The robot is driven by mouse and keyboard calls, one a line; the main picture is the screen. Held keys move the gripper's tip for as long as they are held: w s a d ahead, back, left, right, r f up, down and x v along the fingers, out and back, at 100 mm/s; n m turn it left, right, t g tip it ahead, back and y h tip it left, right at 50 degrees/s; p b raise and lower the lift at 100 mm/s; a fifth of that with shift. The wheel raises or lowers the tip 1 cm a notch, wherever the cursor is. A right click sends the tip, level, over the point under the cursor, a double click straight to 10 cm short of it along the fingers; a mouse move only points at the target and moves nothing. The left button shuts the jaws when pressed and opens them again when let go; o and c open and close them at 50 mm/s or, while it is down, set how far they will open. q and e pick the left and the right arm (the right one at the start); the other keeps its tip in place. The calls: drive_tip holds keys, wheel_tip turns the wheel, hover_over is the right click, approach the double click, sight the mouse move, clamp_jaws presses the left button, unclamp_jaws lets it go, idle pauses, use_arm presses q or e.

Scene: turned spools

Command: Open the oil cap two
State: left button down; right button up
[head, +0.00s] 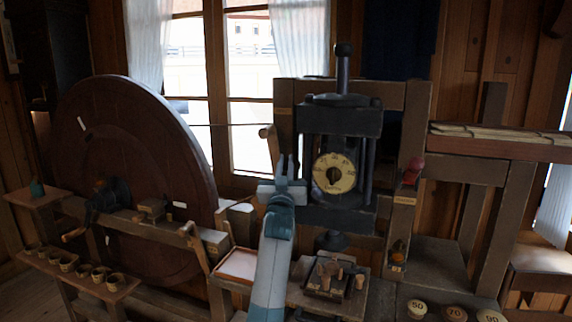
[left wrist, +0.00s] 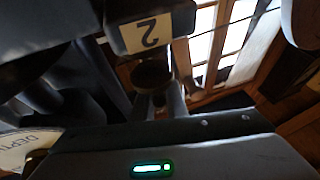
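In the left wrist view, a block with a light plate marked "2" (left wrist: 150,35) shows upside down at the top. Just below it is a dark rounded part (left wrist: 151,75), which looks like the oil cap. My left gripper (left wrist: 158,100) has its two fingers apart, pointing at this part. I cannot tell whether they touch it. In the head view my left gripper (head: 286,161) points up, just left of the dark press with a round yellow dial (head: 334,173). The cap cannot be made out in the head view. My right gripper is not in view.
A large dark wooden wheel (head: 135,170) stands at the left. A shelf with several small cups (head: 75,268) is in front of it. Numbered round pieces (head: 454,313) sit at the lower right.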

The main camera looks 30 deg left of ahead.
use_arm(q)
drive_tip(key=shift+a+r+m+t+h+p, duration=0.1)
drive_tip(key=shift+m+t+h+p, duration=0.45)
drive_tip(key=shift+h, duration=0.45)
drive_tip(key=shift+w+m+t+h, duration=0.1)
drive_tip(key=shift+m+t+h, duration=0.45)
drive_tip(key=shift+m+h, duration=1)
drive_tip(key=shift+w+a+m+h, duration=0.1)
drive_tip(key=shift+m+h, duration=0.6)
drive_tip(key=shift+h, duration=1.35)
drive_tip(key=shift+w+m+h, duration=0.1)
drive_tip(key=shift+m+h, duration=0.6)
drive_tip(key=shift+h, duration=1.3)
drive_tip(key=shift+w+m+h, duration=0.1)
drive_tip(key=shift+m+h, duration=1.2)
drive_tip(key=shift+h, duration=1)
drive_tip(key=shift+w+d+m+g+h+b, duration=0.1)
drive_tip(key=shift+m+g+h+b, duration=1.1)
drive_tip(key=shift+h, duration=0.6)
drive_tip(key=shift+w+d+m+g+h+b, duration=0.1)
drive_tip(key=shift+m+g+h+b, duration=0.9)
drive_tip(key=shift+g+h+b, duration=0.6)
drive_tip(key=shift+w+d+m+g+h+b, duration=0.1)
drive_tip(key=shift+m+g+h+b, duration=0.95)
drive_tip(key=shift+h, duration=0.95)
